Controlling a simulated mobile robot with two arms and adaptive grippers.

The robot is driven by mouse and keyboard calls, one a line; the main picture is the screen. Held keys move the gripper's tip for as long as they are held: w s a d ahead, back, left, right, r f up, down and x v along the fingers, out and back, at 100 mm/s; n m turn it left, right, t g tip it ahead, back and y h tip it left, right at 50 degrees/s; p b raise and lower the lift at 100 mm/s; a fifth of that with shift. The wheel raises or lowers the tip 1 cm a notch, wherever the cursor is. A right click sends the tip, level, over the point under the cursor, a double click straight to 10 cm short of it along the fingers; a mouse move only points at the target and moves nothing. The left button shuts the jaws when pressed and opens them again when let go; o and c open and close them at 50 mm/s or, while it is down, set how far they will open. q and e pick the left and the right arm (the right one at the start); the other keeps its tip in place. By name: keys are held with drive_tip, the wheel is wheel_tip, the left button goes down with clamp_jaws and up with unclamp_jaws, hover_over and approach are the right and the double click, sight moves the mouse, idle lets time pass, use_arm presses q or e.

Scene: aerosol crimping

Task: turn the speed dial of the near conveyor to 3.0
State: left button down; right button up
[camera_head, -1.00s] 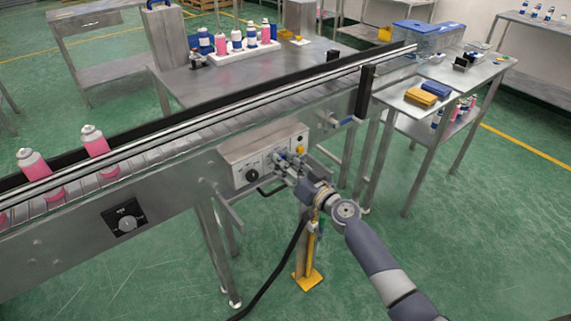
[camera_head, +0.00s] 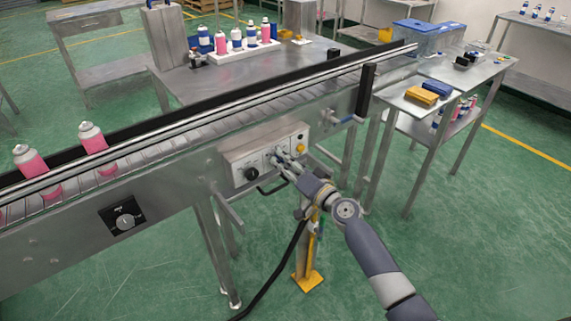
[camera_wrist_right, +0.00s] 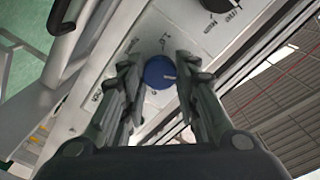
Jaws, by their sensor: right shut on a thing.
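The near conveyor (camera_head: 170,195) runs across the picture with a grey control panel (camera_head: 235,160) on its side. On the panel, my right gripper (camera_head: 275,157) is shut on a blue knob (camera_wrist_right: 160,72). In the right wrist view the knob sits between the two fingers (camera_wrist_right: 155,90), and its setting cannot be read. A black knob (camera_head: 251,173) sits to the left of the gripper on the same panel; it also shows in the right wrist view (camera_wrist_right: 220,3). A separate dial (camera_head: 125,221) on a black plate is further left. My left gripper is out of view.
A yellow button (camera_head: 301,148) is right of my gripper. A black handle (camera_head: 271,189) sits below the panel. Pink cans (camera_head: 92,138) stand on the belt. A side table (camera_head: 410,97) with yellow and blue items stands at right.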

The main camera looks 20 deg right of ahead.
drive_tip(key=m, duration=0.5)
drive_tip(key=shift+m, duration=0.3)
idle(0.4)
drive_tip(key=o, duration=1.1)
drive_tip(key=shift+c, duration=0.2)
drive_tip(key=shift+d, duration=0.1)
drive_tip(key=v, duration=1.2)
